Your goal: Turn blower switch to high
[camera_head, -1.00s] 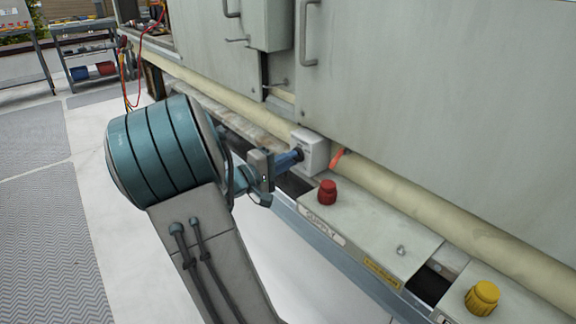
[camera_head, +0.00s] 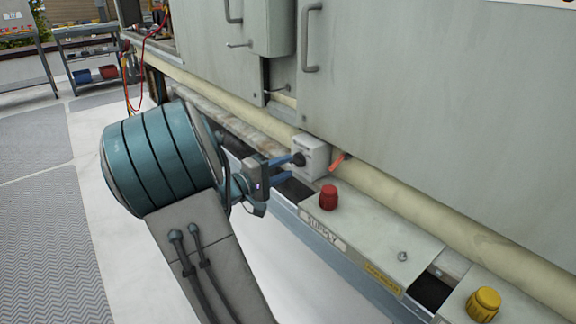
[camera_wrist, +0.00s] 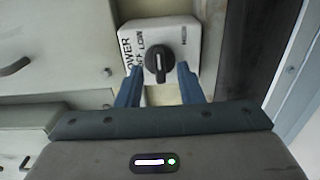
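The blower switch is a white box (camera_head: 316,153) with a black knob (camera_head: 299,159), low on the cooler's side. In the wrist view, the knob (camera_wrist: 159,62) sits on the box face (camera_wrist: 178,32), beside sideways black lettering that includes LOW. My gripper (camera_wrist: 158,70) is open, with one blue fingertip on each side of the knob and a small gap on both sides. In the head view, my gripper (camera_head: 284,167) faces the knob from the left, its two fingers visibly apart.
A beige pipe (camera_head: 400,207) runs behind the box. An orange-red lever (camera_head: 340,160) is just right of it. A ledge (camera_head: 358,232) marked SUPPLY carries a red cap (camera_head: 328,197); a yellow cap (camera_head: 484,302) is nearer. Grey panels (camera_head: 430,100) rise behind.

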